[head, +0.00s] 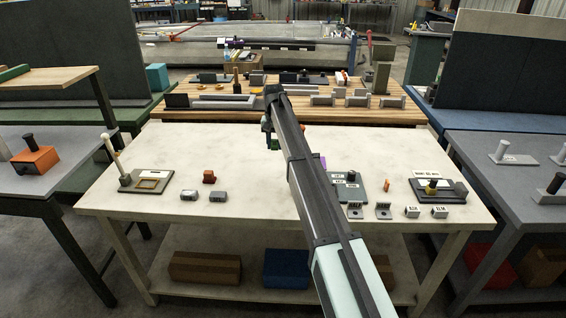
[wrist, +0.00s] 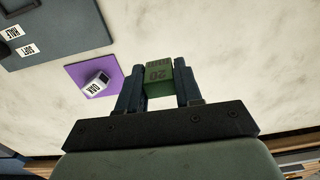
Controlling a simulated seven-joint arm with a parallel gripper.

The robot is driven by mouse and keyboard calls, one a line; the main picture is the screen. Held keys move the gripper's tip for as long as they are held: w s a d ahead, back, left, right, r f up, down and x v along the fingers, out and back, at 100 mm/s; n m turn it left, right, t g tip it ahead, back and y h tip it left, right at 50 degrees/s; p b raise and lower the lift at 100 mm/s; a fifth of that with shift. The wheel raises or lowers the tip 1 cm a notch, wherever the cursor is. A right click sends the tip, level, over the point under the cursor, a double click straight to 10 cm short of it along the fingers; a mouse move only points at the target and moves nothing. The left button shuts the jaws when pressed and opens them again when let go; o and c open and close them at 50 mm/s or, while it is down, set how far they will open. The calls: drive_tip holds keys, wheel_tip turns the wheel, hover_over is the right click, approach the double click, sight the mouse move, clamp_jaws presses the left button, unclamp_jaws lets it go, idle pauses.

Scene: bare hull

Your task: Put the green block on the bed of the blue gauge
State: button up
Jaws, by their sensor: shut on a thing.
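The green block (wrist: 158,77) with dark markings on its face is between the two fingers of my gripper (wrist: 160,68) in the wrist view. My gripper is shut on it, above the pale tabletop. In the head view my arm hides most of the gripper; a little dark green shows beside the arm's far end. I cannot make out a clearly blue gauge. A blue-grey plate with labels (head: 347,186) stands right of my arm and also shows in the wrist view (wrist: 55,38). Another dark gauge-like base with a post (head: 453,191) stands further right.
Small labelled blocks (head: 412,211) line the right front.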

sight(275, 169)
drive_tip(key=shift+w, duration=0.4)
drive_tip(key=shift+f, duration=4.95)
drive_tip(key=shift+f, duration=0.1)
drive_tip(key=o, duration=1)
wheel_tip(275, 169, up, 11)
drive_tip(key=shift+r, duration=0.6)
drive_tip(key=shift+c, duration=0.8)
